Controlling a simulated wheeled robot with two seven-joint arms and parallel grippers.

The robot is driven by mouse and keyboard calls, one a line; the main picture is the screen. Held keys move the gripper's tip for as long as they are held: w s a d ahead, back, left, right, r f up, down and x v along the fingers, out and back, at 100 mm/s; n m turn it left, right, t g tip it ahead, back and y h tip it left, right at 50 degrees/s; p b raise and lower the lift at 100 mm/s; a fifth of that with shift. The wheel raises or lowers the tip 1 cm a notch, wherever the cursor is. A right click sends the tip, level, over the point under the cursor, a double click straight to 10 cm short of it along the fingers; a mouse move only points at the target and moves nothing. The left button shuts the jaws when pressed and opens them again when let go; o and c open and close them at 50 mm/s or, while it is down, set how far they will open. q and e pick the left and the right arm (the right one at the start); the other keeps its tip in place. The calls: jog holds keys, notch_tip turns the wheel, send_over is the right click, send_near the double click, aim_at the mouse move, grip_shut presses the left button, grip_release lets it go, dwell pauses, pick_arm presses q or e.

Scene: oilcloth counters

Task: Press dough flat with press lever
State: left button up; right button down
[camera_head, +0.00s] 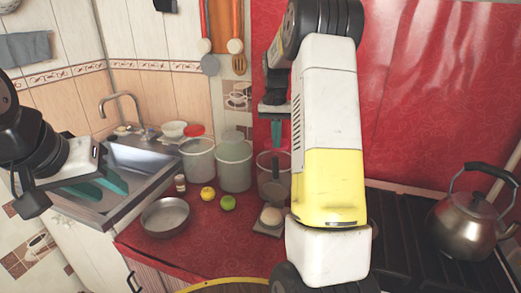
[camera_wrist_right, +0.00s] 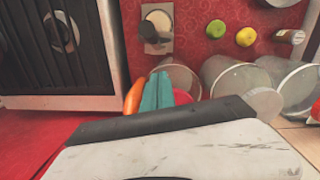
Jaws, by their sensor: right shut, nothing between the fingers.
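A pale round dough ball (camera_head: 271,216) sits on the small grey base of the press (camera_head: 262,229) on the red counter. A round grey part of the press stands above and behind the dough. In the right wrist view the dough (camera_wrist_right: 158,20) and the press (camera_wrist_right: 150,36) show at the top; I cannot clearly make out the lever. My right gripper (camera_head: 276,134) is shut and empty, high above the counter behind the press. Its teal fingertips show together in the wrist view (camera_wrist_right: 157,90). My left gripper (camera_head: 103,184) is open and empty by the sink, far left of the press.
A green fruit (camera_head: 228,203), a yellow fruit (camera_head: 208,194) and a metal pan (camera_head: 165,217) lie left of the press. Large pots (camera_head: 234,165) stand behind. A kettle (camera_head: 468,222) stands on the stove at right. My right arm hides the counter right of the press.

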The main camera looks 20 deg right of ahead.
jog(key=shift+s+a+f, duration=0.3)
jog(key=shift+s+f, duration=0.2)
jog(key=shift+s, duration=0.1)
jog(key=shift+s+a+f, duration=0.25)
jog(key=shift+s+f, duration=0.2)
jog(key=shift+s, duration=0.2)
jog(key=shift+s+a+f, duration=0.3)
jog(key=shift+s+f, duration=0.2)
jog(key=shift+s, duration=0.1)
